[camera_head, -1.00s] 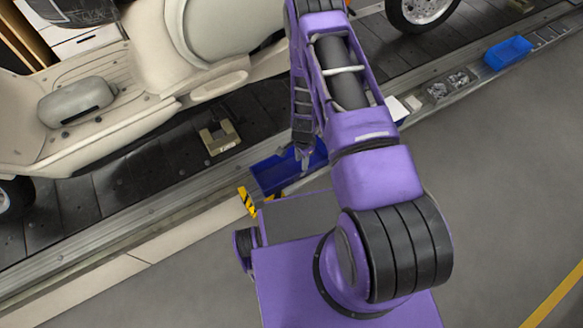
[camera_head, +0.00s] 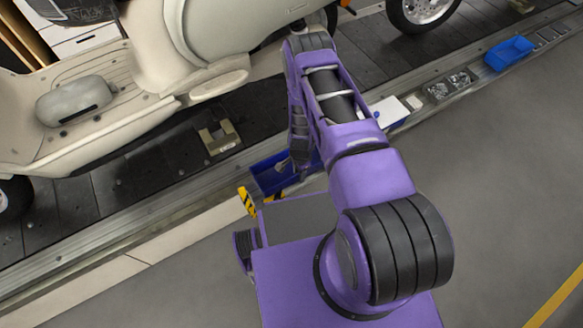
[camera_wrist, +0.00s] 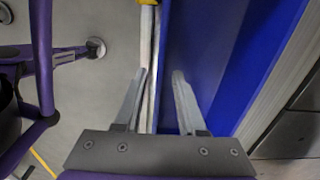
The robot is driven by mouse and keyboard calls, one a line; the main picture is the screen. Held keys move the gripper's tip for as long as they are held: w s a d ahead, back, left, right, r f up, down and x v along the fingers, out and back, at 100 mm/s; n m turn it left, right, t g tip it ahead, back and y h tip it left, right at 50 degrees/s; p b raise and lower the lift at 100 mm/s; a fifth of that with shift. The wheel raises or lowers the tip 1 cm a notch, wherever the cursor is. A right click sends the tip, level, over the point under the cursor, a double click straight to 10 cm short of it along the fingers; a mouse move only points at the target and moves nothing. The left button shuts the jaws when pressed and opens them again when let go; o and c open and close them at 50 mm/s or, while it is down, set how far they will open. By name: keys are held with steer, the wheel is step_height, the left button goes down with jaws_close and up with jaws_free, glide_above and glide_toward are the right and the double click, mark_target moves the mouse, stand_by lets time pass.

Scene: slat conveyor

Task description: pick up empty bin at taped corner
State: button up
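A blue bin (camera_head: 268,180) sits at the conveyor's near edge in the head view, partly hidden by my arm. The part of its inside that shows looks empty. Yellow-and-black tape (camera_head: 247,202) marks the floor-side corner at its left end. My gripper (camera_wrist: 161,74) is open in the wrist view. Its right finger is over the blue inside of the bin (camera_wrist: 200,45), and its left finger is on the outer side, with the bin's long side wall between them. I cannot tell whether either finger touches the wall. A bit of yellow shows at the top edge of the wrist view.
A cream scooter (camera_head: 140,75) stands on the dark slats behind the bin. A tan bracket (camera_head: 220,138) lies on the slats. A white box (camera_head: 390,112), small metal parts and a second blue bin (camera_head: 508,52) line the edge to the right. The grey floor at right is clear.

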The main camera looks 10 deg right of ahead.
jaws_close()
stand_by(1.3)
